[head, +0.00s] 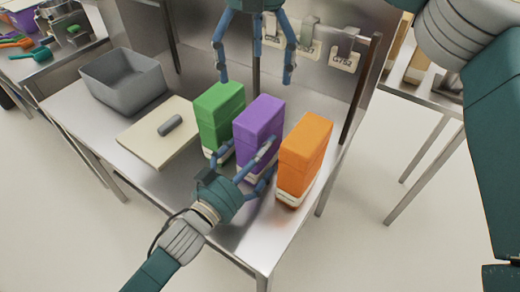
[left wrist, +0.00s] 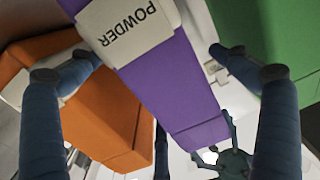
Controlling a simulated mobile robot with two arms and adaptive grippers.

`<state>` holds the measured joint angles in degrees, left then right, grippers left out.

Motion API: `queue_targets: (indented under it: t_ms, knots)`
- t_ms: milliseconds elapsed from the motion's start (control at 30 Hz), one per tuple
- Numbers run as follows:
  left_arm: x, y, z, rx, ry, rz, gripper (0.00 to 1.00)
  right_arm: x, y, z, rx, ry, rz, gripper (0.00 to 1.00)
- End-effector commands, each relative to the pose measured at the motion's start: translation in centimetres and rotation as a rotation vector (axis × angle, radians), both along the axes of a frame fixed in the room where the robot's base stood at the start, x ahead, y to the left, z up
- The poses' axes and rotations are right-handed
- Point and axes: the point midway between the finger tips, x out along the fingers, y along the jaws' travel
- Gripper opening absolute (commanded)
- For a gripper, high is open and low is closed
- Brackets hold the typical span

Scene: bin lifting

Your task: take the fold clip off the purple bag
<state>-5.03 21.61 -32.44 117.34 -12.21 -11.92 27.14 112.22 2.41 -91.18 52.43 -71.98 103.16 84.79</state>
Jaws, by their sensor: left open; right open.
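The purple bag (head: 258,122) stands upright between a green and an orange bag on the metal table. It also shows in the left wrist view (left wrist: 170,85), with a white label reading POWDER. I cannot make out a fold clip on it. A small grey rounded piece (head: 170,124) lies on a pale board; I cannot tell whether it is a clip. My left gripper (head: 245,155) is open, low at the front of the purple bag, with fingers to either side of it. My right gripper (head: 255,77) is open and empty, pointing down above and behind the bags.
The green bag (head: 219,112) and orange bag (head: 305,150) stand close on either side. The pale board (head: 145,145) and a grey bin (head: 122,95) are on the left. Tags hang on the metal back panel (head: 345,62). The table's front right corner is clear.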

Motion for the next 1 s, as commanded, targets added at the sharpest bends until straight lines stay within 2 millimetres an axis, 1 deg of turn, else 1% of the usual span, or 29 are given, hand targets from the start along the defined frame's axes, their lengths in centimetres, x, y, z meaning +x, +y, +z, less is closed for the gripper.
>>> queue_targets:
  t_ms: [33, 100, 200, 300, 433, 667, 700, 867, 900, 967, 1000]
  knots:
    - [0.9, -0.5, 0.1, -0.001, -0.002, 0.001, 0.99, 0.0, -0.1, 0.0, 0.000, 0.000, -0.001, 0.95]
    - [1.8, -1.2, 0.1, -0.001, -0.001, 0.001, 0.99, 0.0, -0.1, 0.0, 0.000, 0.000, -0.001, 0.95]
    - [2.9, -1.8, 0.0, -0.001, -0.001, 0.001, 0.99, 0.0, -0.1, 0.0, 0.000, 0.000, -0.001, 0.95]
    - [3.6, -2.3, 0.0, 0.000, 0.000, 0.000, 0.99, 0.0, -0.1, 0.0, 0.000, 0.000, -0.001, 0.95]
    - [4.0, -2.6, -0.1, 0.000, 0.001, 0.000, 0.99, 0.0, 0.0, 0.0, 0.000, 0.000, -0.001, 0.95]
    - [4.1, -2.7, -0.1, 0.000, 0.001, 0.000, 0.99, 0.0, 0.0, 0.0, 0.000, 0.000, -0.001, 0.95]
    - [4.1, -2.7, -0.1, 0.000, 0.001, 0.000, 0.97, 0.0, 0.0, 0.0, 0.000, 0.000, -0.001, 0.95]
    - [4.1, -2.7, -0.1, 0.000, 0.001, 0.000, 0.65, 0.0, 0.0, 0.0, 0.000, 0.000, -0.001, 0.95]
    - [4.1, -2.6, -0.1, 0.000, 0.001, 0.000, 0.57, 0.0, 0.0, 0.0, 0.000, 0.000, -0.001, 0.95]
    - [4.1, -2.6, -0.1, 0.000, 0.001, 0.000, 0.45, 0.0, 0.0, 0.0, 0.000, 0.000, -0.001, 0.95]
    - [4.1, -2.6, -0.1, 0.000, 0.001, 0.000, 0.37, 0.0, 0.0, 0.0, 0.000, 0.000, -0.001, 0.95]
